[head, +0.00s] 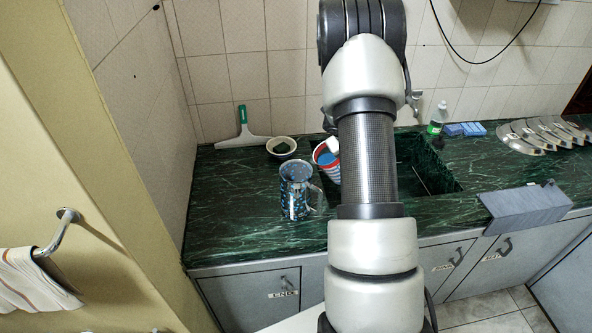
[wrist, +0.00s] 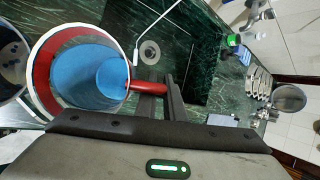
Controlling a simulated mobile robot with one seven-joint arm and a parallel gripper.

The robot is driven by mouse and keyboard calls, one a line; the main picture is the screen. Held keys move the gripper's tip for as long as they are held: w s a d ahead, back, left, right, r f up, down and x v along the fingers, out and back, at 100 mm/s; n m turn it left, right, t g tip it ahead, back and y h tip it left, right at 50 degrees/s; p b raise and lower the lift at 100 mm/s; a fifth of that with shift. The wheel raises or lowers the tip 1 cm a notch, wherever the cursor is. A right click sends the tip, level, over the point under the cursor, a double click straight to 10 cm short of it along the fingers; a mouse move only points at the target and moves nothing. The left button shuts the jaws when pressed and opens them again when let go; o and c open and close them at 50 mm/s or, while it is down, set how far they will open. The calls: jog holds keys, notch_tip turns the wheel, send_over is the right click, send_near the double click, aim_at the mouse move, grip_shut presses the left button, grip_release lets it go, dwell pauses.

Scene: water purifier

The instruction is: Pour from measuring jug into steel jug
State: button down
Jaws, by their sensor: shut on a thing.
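The measuring jug (head: 321,152), red and white with blue inside, is partly hidden by my arm in the head view. In the wrist view the jug (wrist: 42,85) fills the left side, and its mouth and blue inside face the camera. My gripper (wrist: 155,95) is shut on its red handle (wrist: 133,86); the head view hides the gripper behind my arm. The shiny steel jug (head: 295,200) stands upright on the counter, just left of and nearer than the measuring jug, its handle to the right. A round rim (wrist: 8,88) at the wrist view's left edge is cut off.
A small bowl (head: 282,147) sits behind the steel jug, with a squeegee (head: 243,139) against the wall. The sink (head: 418,158) is right of my arm. A green bottle (head: 437,119), blue sponges (head: 465,130) and steel plates (head: 521,138) stand farther right. The left front counter is clear.

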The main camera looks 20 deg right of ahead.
jog(key=shift+w+a+r+h, duration=0.1)
jog(key=shift+a+r+h, duration=0.25)
jog(key=shift+r, duration=0.4)
jog(key=shift+w+a+r+h, duration=0.1)
jog(key=shift+a+r+h, duration=0.2)
jog(key=shift+r, duration=0.4)
jog(key=shift+a+r+h, duration=0.3)
jog(key=shift+r+h, duration=0.35)
jog(key=shift+r, duration=0.1)
jog(key=shift+a+r+n, duration=0.2)
jog(key=shift+r+n, duration=0.1)
jog(key=shift+r, duration=0.05)
jog(key=shift+a+r+h, duration=0.1)
jog(key=shift+a+h, duration=0.15)
jog(key=shift+h, duration=0.25)
jog(key=shift+w+a+r+h+b, duration=0.15)
jog(key=shift+h+b, duration=0.25)
jog(key=shift+b, duration=0.4)
jog(key=shift+w+a+r+n+h+b, duration=0.1)
jog(key=shift+a+r+n+h+b, duration=0.25)
jog(key=shift+a+r+h+b, duration=0.6)
jog(key=shift+w+a+r+n+h+b, duration=0.1)
jog(key=shift+a+r+n+h+b, duration=0.25)
jog(key=shift+r+h+b, duration=0.6)
jog(key=shift+a+f+b, duration=0.15)
jog(key=shift+b, duration=0.35)
